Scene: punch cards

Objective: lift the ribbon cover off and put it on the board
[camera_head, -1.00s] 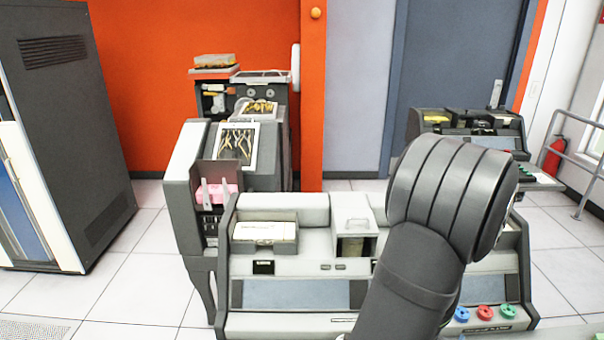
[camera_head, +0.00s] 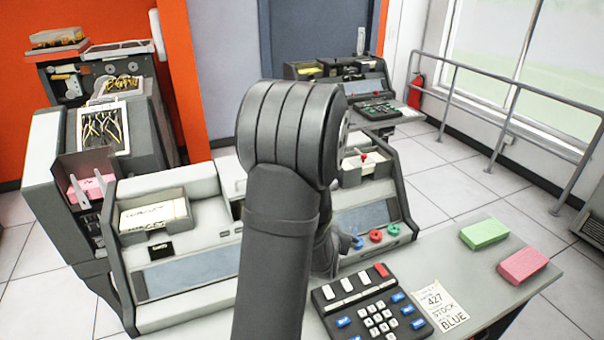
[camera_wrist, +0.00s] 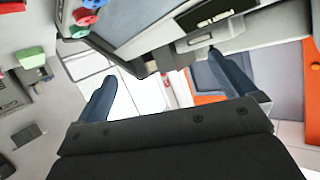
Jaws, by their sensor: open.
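My gripper (camera_wrist: 163,68) shows in the wrist view with its two dark blue fingers wide apart and nothing between them. In the head view my arm hides most of it; a small part shows low beside the coloured knobs. The ribbon cover cannot be made out now: the middle of the punch machine's top (camera_head: 228,172), where a pale box with a handle stood earlier, is behind my arm. I cannot tell for certain which surface is the board. The wrist view shows the machine's front panel (camera_wrist: 150,22) close beyond the fingers.
A card tray (camera_head: 155,215) sits on the machine's left. Coloured knobs (camera_head: 376,236) are at its right front. A keypad (camera_head: 368,305), a printed card (camera_head: 440,305), a green block (camera_head: 485,234) and a pink block (camera_head: 522,265) lie on the grey desk (camera_head: 465,270), with bare room between them.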

